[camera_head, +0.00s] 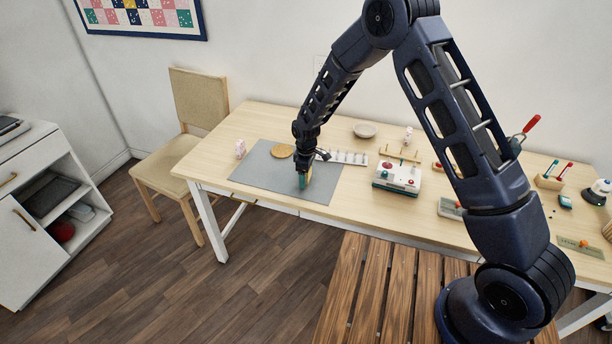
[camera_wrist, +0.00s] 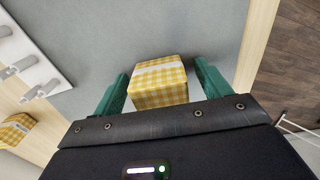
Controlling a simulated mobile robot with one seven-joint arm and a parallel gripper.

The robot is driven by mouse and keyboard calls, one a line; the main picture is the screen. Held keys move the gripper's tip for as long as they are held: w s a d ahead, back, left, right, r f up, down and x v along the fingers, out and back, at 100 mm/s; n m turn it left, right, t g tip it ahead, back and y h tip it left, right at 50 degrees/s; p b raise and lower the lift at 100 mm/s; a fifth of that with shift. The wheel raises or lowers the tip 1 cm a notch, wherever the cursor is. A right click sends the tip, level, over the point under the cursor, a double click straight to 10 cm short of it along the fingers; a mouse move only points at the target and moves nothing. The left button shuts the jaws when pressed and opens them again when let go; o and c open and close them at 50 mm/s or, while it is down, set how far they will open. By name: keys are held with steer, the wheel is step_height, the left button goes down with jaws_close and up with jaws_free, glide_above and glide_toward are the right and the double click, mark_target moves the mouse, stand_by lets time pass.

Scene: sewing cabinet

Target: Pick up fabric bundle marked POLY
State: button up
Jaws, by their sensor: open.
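A yellow checked fabric bundle with a white band (camera_wrist: 158,88) lies on the grey mat (camera_head: 260,172) between the two green fingers of my gripper (camera_wrist: 161,70). The fingers are open, one on each side, with a gap visible at the right finger; contact at the left is unclear. In the head view, my gripper (camera_head: 304,180) is low over the right part of the mat and largely covers this bundle. A second yellow checked bundle (camera_wrist: 15,129) shows at the left of the wrist view. No POLY marking is legible on either bundle.
A white pegged rack (camera_head: 345,157) stands just right of my gripper. A pink-and-white bundle (camera_head: 240,149) and a round tan disc (camera_head: 283,150) are to its left. A white-and-green box with knobs (camera_head: 397,177) stands further right. The mat's left front is clear.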

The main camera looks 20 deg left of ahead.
steer(key=c, duration=1)
steer(key=shift+c, duration=0.2)
